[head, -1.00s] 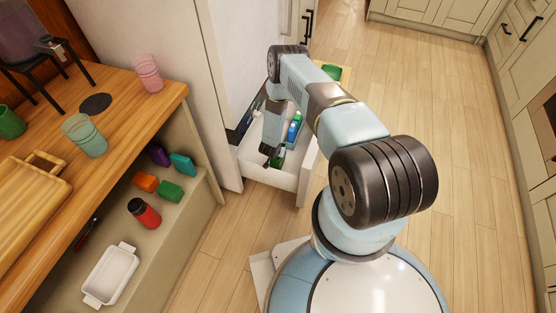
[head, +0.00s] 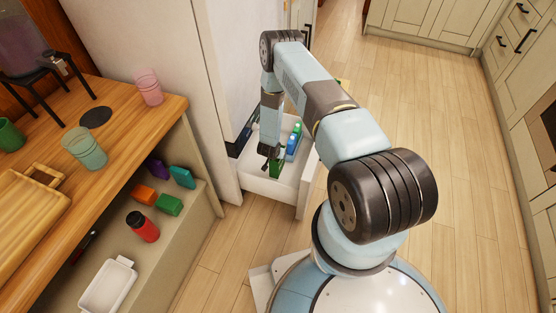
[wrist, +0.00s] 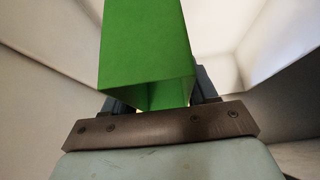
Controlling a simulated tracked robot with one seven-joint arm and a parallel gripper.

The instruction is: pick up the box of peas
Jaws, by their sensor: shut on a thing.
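A plain green box (wrist: 145,45), which I take to be the box of peas, fills the middle of the wrist view. My gripper (wrist: 158,92) is shut on it, with one dark finger on each side. In the head view my gripper (head: 269,158) is down at the open white drawer (head: 262,187), and a green box (head: 276,168) shows just beside its fingers. The wrist view has pale drawer walls around the box. I cannot tell whether the box touches the drawer floor.
A blue bottle (head: 292,146) stands in the drawer right of my gripper. A dark item (head: 243,136) lies along its left side. At left, a wooden counter (head: 135,115) holds cups, and a shelf below holds small boxes, a red bottle (head: 143,227) and a white dish (head: 108,287). Floor at right is clear.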

